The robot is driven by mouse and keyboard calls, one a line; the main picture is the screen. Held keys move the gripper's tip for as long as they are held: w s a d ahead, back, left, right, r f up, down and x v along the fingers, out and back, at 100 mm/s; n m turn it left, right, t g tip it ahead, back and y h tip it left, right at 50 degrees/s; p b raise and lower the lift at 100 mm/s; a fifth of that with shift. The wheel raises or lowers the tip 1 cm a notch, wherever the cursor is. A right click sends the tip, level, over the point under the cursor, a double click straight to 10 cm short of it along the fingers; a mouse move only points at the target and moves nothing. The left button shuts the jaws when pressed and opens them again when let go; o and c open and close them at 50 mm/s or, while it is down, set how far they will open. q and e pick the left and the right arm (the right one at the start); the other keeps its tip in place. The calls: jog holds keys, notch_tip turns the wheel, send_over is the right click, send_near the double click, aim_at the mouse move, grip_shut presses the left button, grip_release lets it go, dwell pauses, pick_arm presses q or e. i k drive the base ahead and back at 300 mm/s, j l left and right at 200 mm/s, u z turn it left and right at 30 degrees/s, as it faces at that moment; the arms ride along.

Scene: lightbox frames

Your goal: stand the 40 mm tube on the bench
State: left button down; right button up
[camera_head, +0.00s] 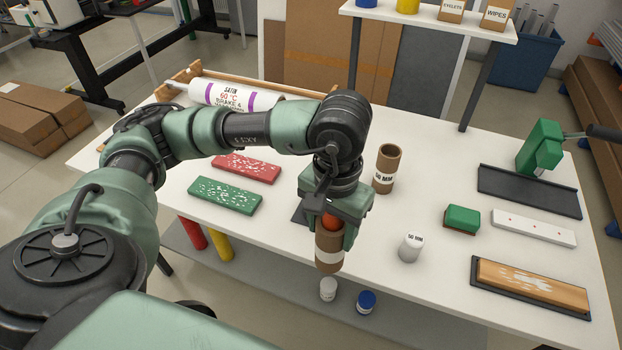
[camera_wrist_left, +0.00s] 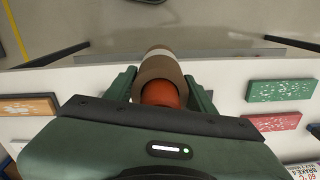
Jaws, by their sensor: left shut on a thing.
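My left gripper (camera_head: 331,235) is shut on a brown cardboard tube (camera_head: 329,252) at the bench's front edge. The tube hangs roughly upright below the fingers; its size label cannot be read. An orange-red piece (camera_head: 330,222) shows at its upper end. In the left wrist view, the tube (camera_wrist_left: 158,66) sits between the green fingers, with a pale band and the orange-red piece (camera_wrist_left: 160,94) in its mouth. I cannot tell whether its lower end touches the white bench (camera_head: 300,120). My right gripper is not in view.
Another brown tube (camera_head: 386,168), with an "MM" label, stands behind the gripper. A white "50 MM" cylinder (camera_head: 410,247), a green-topped block (camera_head: 462,219) and a wooden block on a dark tray (camera_head: 475,283) lie to the right. Red (camera_head: 246,168) and green (camera_head: 224,195) blocks lie left.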

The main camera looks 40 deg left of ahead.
aim_at(422, 201)
jog(key=i+j, duration=0.1)
jog(key=j, duration=0.3)
jog(key=i+j+z, duration=0.1)
jog(key=j, duration=0.3)
jog(key=i+j, duration=0.1)
jog(key=j, duration=0.35)
jog(key=i+j+z, duration=0.1)
jog(key=j, duration=0.3)
jog(key=z, duration=1.55)
